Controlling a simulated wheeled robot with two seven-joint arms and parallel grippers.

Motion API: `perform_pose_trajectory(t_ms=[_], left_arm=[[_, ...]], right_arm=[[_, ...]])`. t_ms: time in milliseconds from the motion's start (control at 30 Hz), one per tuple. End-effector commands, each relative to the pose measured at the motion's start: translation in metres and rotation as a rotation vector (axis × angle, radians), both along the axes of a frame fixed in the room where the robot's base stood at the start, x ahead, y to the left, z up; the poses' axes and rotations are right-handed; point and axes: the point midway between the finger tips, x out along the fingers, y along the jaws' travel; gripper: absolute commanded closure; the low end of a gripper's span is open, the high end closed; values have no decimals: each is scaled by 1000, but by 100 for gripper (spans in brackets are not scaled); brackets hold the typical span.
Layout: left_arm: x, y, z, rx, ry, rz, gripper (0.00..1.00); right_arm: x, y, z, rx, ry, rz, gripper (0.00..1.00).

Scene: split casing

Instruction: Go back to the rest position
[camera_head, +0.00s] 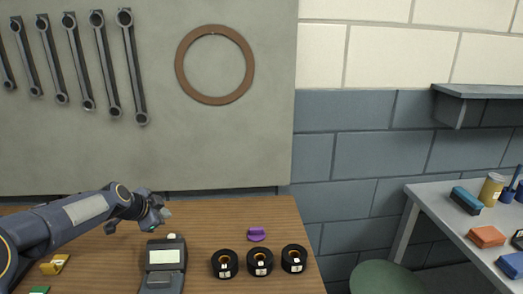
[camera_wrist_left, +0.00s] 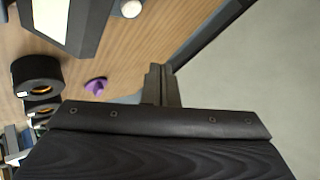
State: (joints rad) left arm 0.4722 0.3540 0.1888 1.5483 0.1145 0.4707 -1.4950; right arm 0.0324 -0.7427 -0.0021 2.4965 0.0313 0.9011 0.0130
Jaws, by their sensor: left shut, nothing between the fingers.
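My left gripper (camera_head: 163,217) hangs over the back left of the wooden table (camera_head: 215,205), above and behind a grey device with a pale screen (camera_head: 165,257). Its fingers (camera_wrist_left: 161,86) are shut together with nothing between them in the left wrist view. A small teal patch shows beside the fingertips in the head view; I cannot tell what it is. My right gripper is in neither view.
Several black rolls (camera_head: 260,262) stand right of the device, with a purple piece (camera_head: 257,234) behind them. A yellow piece (camera_head: 55,264) lies at left. Wrenches (camera_head: 103,60) hang on the wall panel. A side table (camera_head: 430,200) and green stool (camera_head: 388,277) are at right.

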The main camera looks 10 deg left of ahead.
Motion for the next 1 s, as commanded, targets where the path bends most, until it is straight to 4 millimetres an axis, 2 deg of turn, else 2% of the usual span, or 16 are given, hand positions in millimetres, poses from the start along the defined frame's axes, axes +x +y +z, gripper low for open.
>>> perform_pose_trajectory(t_ms=[67,167,300,367,400,500,600,700,800,1000], left_arm=[[-20,-16,17,-44,18,28,100],[-66,-45,39,-147,74,106,100],[-155,-89,54,-337,187,277,100],[-194,-105,53,-420,237,359,100],[-219,-115,50,-474,270,415,100],[-276,-136,36,-598,350,548,100],[-318,-151,19,-693,417,657,100],[-344,-161,5,-756,463,733,100],[-356,-165,-2,-786,489,773,100],[-359,-167,-5,-796,498,787,100]], right_arm=[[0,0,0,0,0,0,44],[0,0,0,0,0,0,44],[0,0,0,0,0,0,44],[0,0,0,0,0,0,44],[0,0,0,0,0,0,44],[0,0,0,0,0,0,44],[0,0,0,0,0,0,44],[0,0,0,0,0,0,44],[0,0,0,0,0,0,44],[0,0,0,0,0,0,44]])
